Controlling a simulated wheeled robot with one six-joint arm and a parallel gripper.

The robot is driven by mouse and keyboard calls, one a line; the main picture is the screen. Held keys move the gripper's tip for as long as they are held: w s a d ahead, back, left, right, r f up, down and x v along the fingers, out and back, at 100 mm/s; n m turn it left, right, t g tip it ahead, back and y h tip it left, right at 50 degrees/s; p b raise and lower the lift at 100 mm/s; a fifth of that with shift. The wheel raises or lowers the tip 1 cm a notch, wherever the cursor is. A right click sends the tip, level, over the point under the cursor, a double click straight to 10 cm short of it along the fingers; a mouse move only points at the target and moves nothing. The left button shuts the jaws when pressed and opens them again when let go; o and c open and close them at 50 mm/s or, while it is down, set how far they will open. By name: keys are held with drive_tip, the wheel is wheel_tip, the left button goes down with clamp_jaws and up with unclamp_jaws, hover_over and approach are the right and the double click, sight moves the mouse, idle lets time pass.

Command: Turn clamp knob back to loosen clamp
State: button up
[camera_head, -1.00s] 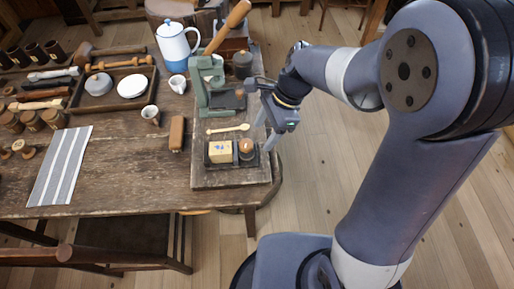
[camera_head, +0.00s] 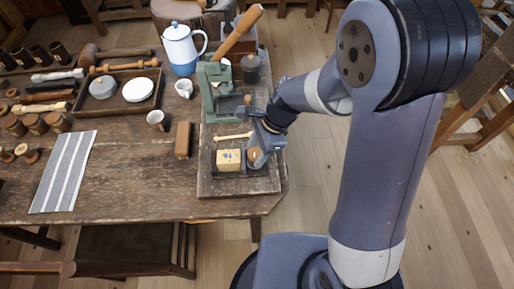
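A green metal press or clamp (camera_head: 211,88) with a long wooden handle (camera_head: 239,33) stands at the back of a wooden board (camera_head: 209,186). A small brown round part, perhaps the knob (camera_head: 247,99), shows at its right side. My gripper (camera_head: 257,158) points down over the right part of a dark tray on the board's front. It is close beside a round wooden-topped piece (camera_head: 254,154), which it partly hides. Whether the fingers touch that piece, or how far apart they are, I cannot tell.
A yellow block (camera_head: 229,160) sits in the dark tray (camera_head: 262,172), left of my gripper. A wooden spoon (camera_head: 234,136) lies behind it. A dark jar (camera_head: 250,68) and a blue-white pot (camera_head: 181,49) stand farther back. The front table top (camera_head: 130,185) is mostly clear.

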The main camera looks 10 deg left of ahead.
drive_tip(key=c, duration=0.8)
drive_tip(key=shift+o, duration=0.2)
drive_tip(key=shift+n, duration=0.3)
drive_tip(key=n, duration=0.2)
drive_tip(key=n+g+h+p, duration=0.1)
drive_tip(key=n, duration=0.1)
drive_tip(key=shift+w+a+g, duration=0.15)
drive_tip(key=shift+g, duration=0.15)
drive_tip(key=n+h, duration=0.1)
drive_tip(key=n, duration=0.4)
drive_tip(key=shift+a+g+h+p, duration=0.1)
drive_tip(key=shift+g+h+p, duration=0.2)
drive_tip(key=shift+h, duration=0.1)
drive_tip(key=n, duration=0.2)
drive_tip(key=n+h, duration=0.1)
drive_tip(key=n, duration=0.1)
drive_tip(key=shift+a+n+h, duration=0.1)
drive_tip(key=shift+n+h, duration=0.2)
drive_tip(key=shift+a+n+h, duration=0.1)
drive_tip(key=shift+n+h, duration=0.8)
drive_tip(key=shift+n, duration=1.3)
